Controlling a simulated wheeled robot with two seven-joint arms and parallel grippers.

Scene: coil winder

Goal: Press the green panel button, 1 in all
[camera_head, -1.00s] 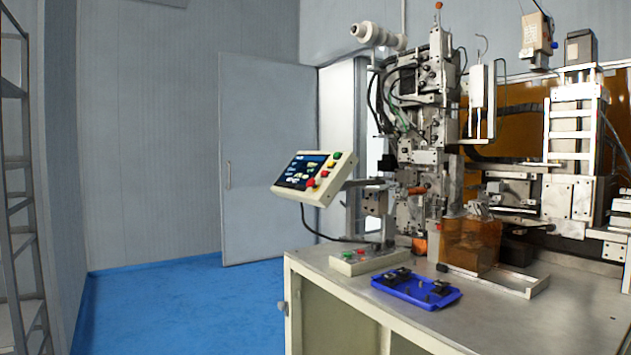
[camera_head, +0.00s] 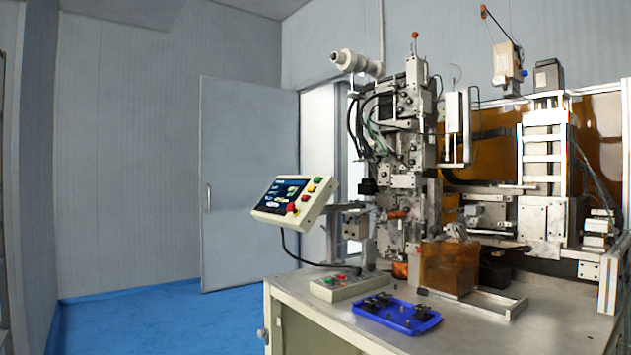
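The control panel (camera_head: 267,208) is a tilted cream box with a lit screen, left of the winding machine. A column of small buttons runs along its right side. The green panel button (camera_head: 311,188) is near the top of that column, among red and yellow-orange ones, and is small in the view. A larger red knob (camera_head: 291,208) sits lower on the panel. Neither of my grippers shows, and nothing covers the panel.
The coil winding machine (camera_head: 407,150) stands on a pale worktable (camera_head: 480,330). A low button box (camera_head: 325,292) and a blue tray (camera_head: 418,327) with dark parts lie at the front. Blue floor (camera_head: 150,325) is clear to the left, before a grey door (camera_head: 240,180).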

